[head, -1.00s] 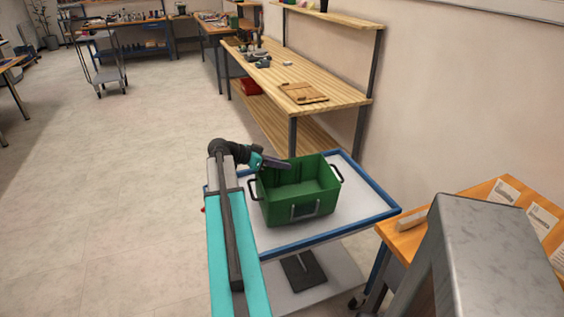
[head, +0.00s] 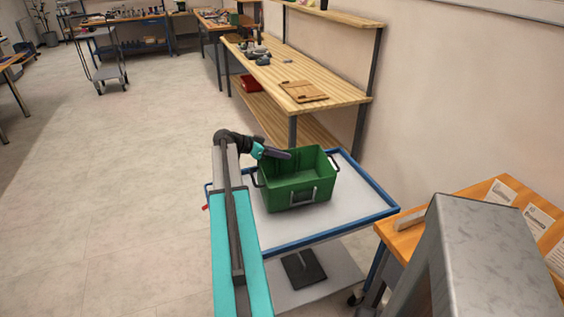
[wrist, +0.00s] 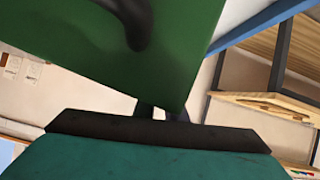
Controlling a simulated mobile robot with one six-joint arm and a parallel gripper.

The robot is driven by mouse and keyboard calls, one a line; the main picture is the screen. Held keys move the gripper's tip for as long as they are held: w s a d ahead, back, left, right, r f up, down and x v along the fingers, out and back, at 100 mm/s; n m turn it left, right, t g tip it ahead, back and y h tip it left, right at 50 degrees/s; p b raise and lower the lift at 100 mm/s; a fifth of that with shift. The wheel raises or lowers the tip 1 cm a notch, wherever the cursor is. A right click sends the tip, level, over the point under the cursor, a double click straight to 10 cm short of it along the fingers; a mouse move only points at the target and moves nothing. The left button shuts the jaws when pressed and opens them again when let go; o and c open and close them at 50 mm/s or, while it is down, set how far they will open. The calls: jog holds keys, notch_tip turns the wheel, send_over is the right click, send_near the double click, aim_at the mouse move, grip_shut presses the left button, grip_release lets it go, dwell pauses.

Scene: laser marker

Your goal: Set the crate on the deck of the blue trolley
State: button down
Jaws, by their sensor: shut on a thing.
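The green crate (head: 276,198) is upright over the white, blue-rimmed deck of the blue trolley (head: 350,212), toward its far left part. Whether its bottom touches the deck or hangs just above it I cannot tell. The crate looks empty. My gripper (head: 276,153) reaches in from the left and is shut on the crate at its far-left rim; the exact grip is hard to see. In the wrist view the crate's green wall (wrist: 70,40) and a dark handle fill the top, beyond the dark jaw of my gripper (wrist: 155,130).
A wooden workbench (head: 305,85) with a board and tools stands behind the trolley. An orange-topped table (head: 480,200) with a grey metal piece is at the right, close to the trolley. Open floor (head: 120,180) lies to the left. The deck's near and right parts are bare.

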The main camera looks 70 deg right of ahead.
aim_at(276, 160)
jog(key=shift+f+p, duration=0.6)
jog(key=shift+f, duration=1.1)
jog(key=c, duration=1.8)
grip_release()
jog(key=shift+f, duration=0.1)
jog(key=shift+a, duration=0.1)
jog(key=b+v, duration=0.2)
jog(key=v, duration=1)
